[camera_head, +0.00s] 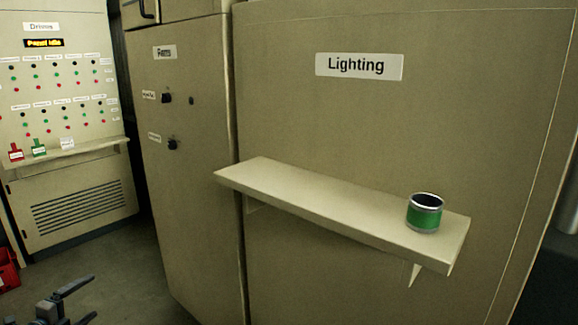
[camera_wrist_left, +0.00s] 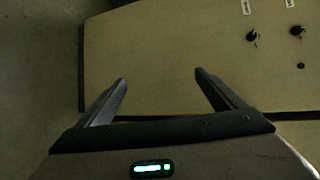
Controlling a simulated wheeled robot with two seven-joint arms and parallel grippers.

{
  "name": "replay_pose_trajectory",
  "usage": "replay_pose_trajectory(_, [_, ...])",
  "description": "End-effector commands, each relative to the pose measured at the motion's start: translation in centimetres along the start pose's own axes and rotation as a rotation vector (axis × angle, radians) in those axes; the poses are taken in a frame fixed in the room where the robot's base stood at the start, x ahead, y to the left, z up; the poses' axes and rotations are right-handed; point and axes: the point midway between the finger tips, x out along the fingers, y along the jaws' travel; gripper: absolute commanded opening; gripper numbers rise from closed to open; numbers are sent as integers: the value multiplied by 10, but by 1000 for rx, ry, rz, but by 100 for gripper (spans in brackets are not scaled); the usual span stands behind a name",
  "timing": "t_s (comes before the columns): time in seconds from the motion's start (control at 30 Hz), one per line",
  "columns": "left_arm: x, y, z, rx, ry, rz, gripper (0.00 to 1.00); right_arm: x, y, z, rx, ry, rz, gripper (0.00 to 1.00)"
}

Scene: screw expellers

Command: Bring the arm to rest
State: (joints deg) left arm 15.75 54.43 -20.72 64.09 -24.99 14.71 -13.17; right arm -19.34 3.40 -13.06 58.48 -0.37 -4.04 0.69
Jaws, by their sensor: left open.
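My left gripper (camera_head: 80,300) shows at the lower left edge of the head view, low over the floor and apart from the cabinets. In the left wrist view its two fingers (camera_wrist_left: 160,85) are spread apart with nothing between them. Beyond the fingers is a beige cabinet face with dark knobs (camera_wrist_left: 252,36). Most of the left arm is outside the head view. My right gripper is in neither view.
A shelf (camera_head: 310,196) juts from the Lighting cabinet (camera_head: 420,120), with a green and silver cylinder (camera_head: 425,213) near its right end. The middle cabinet (camera_head: 190,220) has dark knobs. A panel with buttons (camera_head: 60,90) stands left, a red container (camera_head: 8,270) below. Floor (camera_head: 110,275) is clear between.

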Motion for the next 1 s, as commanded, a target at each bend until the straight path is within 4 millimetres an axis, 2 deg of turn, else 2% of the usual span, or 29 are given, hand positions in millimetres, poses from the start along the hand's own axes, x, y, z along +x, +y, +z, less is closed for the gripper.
replay_pose_trajectory(0.03, [-14,34,9,-50,-33,45,89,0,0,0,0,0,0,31])
replay_pose_trajectory(0.2, [-65,125,35,-212,-152,168,89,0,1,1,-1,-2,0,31])
replay_pose_trajectory(0.37, [-125,204,58,-348,-278,279,89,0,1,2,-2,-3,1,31])
replay_pose_trajectory(0.5, [-182,263,75,-446,-390,366,89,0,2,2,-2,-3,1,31])
replay_pose_trajectory(0.7, [-251,319,91,-546,-522,453,89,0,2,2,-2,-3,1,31])
replay_pose_trajectory(0.9, [-311,360,102,-614,-632,519,89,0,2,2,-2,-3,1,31])
replay_pose_trajectory(1.0, [-304,385,65,-671,-614,524,89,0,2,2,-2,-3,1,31])
